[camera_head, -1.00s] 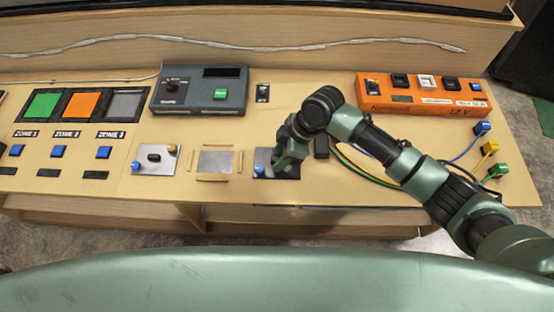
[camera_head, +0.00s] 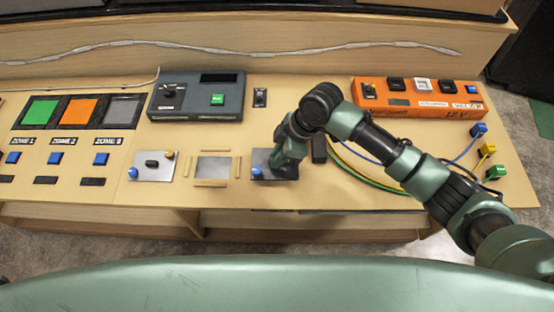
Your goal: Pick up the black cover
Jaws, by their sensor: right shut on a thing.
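My right gripper (camera_head: 283,170) reaches down over the right metal plate (camera_head: 259,158), which has a blue knob (camera_head: 257,172) at its left front. The gripper is shut on a dark thing at the plate, most likely the black cover; the gripper and my arm hide most of it. I cannot tell whether it is clear of the plate. A similar metal plate (camera_head: 140,172) to the left carries a small black piece (camera_head: 152,164), a blue knob and a yellow knob. My left gripper is not in view.
A grey control box (camera_head: 197,102) with a green button stands behind. An orange 12 V box (camera_head: 420,99) stands at the back right, with coloured cables and plugs (camera_head: 487,149) in front. A black block (camera_head: 319,148) is close beside my gripper. Wooden strips frame a grey square (camera_head: 213,167).

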